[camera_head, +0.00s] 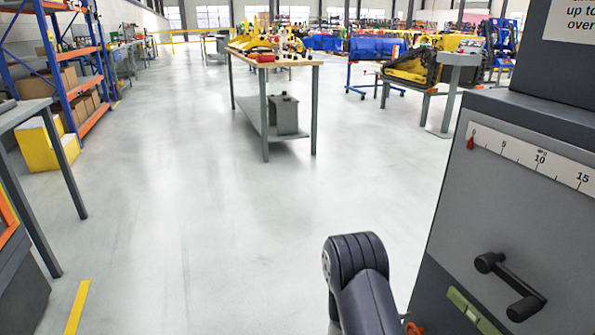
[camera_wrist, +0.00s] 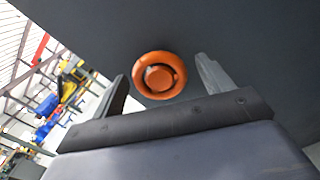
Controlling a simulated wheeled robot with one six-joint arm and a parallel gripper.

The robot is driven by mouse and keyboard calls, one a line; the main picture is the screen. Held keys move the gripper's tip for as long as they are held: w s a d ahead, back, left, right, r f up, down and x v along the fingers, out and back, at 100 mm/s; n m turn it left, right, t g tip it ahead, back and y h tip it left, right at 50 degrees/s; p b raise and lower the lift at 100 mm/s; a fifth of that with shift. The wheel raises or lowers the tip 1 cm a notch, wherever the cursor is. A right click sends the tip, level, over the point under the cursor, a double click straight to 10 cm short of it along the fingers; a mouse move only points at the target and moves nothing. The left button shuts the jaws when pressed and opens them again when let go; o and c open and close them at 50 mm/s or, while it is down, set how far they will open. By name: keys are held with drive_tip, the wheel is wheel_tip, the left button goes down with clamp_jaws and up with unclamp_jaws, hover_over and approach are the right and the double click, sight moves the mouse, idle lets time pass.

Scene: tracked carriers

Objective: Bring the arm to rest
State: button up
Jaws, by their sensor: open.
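My gripper (camera_wrist: 160,88) shows in the wrist view with its two fingers spread wide apart. It is open and nothing is between the fingers. An orange round part with a ring-shaped rim (camera_wrist: 159,75) shows beyond the fingertips on a dark surface; I cannot tell its distance. In the head view my dark arm link (camera_head: 362,285) rises at the bottom, left of a grey machine. My gripper is out of sight in the head view.
The grey machine (camera_head: 400,290) at the right has a scale with a red pointer (camera_head: 470,143) and a black crank handle (camera_head: 510,287). A workbench (camera_head: 290,62) stands ahead. Orange shelving (camera_head: 95,88) and a yellow step (camera_head: 42,150) are at left. The middle floor is clear.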

drive_tip(key=n+p, duration=0.3)
drive_tip(key=n, duration=0.2)
drive_tip(key=shift+s+a, duration=0.15)
drive_tip(key=shift+a, duration=0.2)
idle(0.3)
